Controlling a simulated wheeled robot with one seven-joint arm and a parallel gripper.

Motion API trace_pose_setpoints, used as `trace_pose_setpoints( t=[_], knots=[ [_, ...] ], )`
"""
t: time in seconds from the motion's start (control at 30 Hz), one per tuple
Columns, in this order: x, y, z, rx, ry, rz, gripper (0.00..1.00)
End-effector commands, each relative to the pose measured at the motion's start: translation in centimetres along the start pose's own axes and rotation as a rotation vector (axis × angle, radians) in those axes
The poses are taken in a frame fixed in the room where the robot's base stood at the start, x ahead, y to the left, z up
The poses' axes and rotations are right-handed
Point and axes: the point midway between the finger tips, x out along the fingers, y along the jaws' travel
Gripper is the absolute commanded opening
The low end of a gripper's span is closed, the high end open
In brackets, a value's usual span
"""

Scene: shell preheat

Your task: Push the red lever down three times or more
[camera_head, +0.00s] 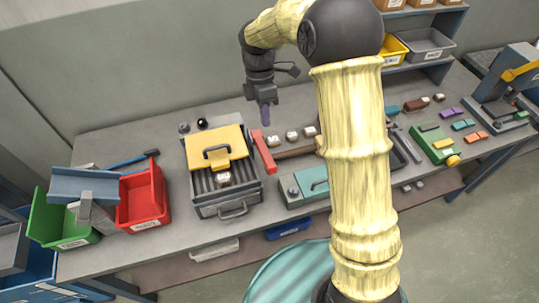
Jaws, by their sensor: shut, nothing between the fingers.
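The red lever (264,153) is a long flat bar along the right side of a grey box (228,207) with dark slats and a yellow lid (216,147). The lever looks tilted, but I cannot tell its exact height. A small light block (224,179) sits on the slats in front of the lid.
A red bin (142,197) and a green bin (65,228) stand at the left. Several small light blocks (292,137) lie right of the lever. A green-topped box (310,182) stands at front right. My arm hides part of the bench (110,138).

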Motion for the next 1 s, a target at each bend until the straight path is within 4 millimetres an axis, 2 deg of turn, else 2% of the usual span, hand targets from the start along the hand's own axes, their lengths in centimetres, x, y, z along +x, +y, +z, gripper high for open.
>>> trace_pose_setpoints(
  t=[0.27, 0.43, 1.0],
  knots=[
    [0.1, -0.1, 0.0, 0.003, 0.0, 0.001, 0.0],
    [1.3, -0.1, 0.0, 0.004, 0.0, 0.0, 0.0],
    [10.8, -0.2, 0.0, 0.004, -0.001, -0.003, 0.0]
  ],
)
